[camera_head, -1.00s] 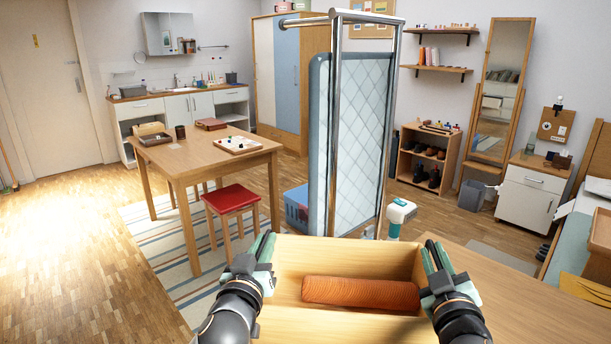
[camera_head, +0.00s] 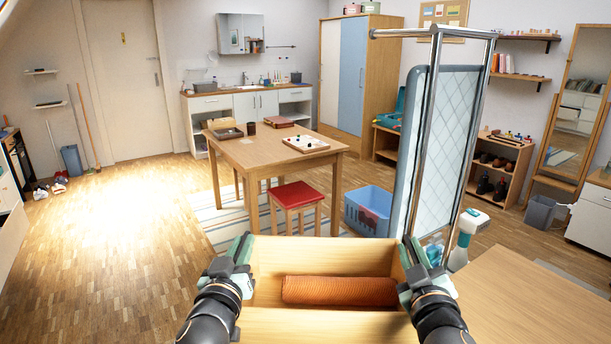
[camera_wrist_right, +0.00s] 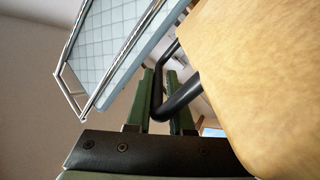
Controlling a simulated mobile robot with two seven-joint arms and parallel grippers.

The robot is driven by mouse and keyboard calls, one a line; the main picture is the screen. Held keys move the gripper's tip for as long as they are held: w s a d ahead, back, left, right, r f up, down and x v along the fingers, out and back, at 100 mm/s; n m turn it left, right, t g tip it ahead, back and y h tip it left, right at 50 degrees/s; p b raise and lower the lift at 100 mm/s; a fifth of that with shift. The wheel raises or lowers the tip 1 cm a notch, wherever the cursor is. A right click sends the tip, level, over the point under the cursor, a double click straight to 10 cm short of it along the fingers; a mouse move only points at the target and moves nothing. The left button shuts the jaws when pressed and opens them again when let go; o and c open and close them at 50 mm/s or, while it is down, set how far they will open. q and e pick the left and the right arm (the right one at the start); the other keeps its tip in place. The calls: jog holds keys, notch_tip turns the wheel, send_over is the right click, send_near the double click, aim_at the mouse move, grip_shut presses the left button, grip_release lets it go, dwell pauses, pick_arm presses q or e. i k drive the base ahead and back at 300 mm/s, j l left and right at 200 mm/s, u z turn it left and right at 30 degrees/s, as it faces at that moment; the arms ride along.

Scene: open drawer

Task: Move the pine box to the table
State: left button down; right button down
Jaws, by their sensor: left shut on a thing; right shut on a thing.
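The pine box (camera_head: 325,326) is an open-topped wooden box held in front of me, with an orange-brown roll (camera_head: 340,291) lying inside. My left gripper (camera_head: 238,252) is shut on the box's left side. My right gripper (camera_head: 416,255) is shut on its right side. In the right wrist view, the right gripper's green fingers (camera_wrist_right: 160,100) close around a dark bar handle (camera_wrist_right: 181,97) beside the pale wood of the box. The wooden table (camera_head: 250,154) stands ahead and left, apart from the box. The left handle is hidden by the gripper.
A quilted screen (camera_head: 440,150) on a metal frame and a blue basket (camera_head: 366,211) stand right.

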aim_at(257, 149)
jog(key=k+j+u, duration=0.1)
jog(key=j+u, duration=0.2)
jog(key=u, duration=0.2)
jog(key=i+j+u, duration=0.15)
jog(key=i+u, duration=0.2)
jog(key=i+l, duration=0.3)
jog(key=i, duration=0.2)
jog(key=i+l, duration=0.25)
jog(key=i, duration=0.3)
jog(key=i+l, duration=0.3)
jog(key=i, duration=0.2)
jog(key=i+l, duration=0.3)
jog(key=i, duration=0.2)
jog(key=i+l, duration=0.25)
jog(key=i, duration=0.25)
jog(key=i+l+z, duration=0.1)
jog(key=i+l, duration=0.2)
jog(key=i, duration=0.25)
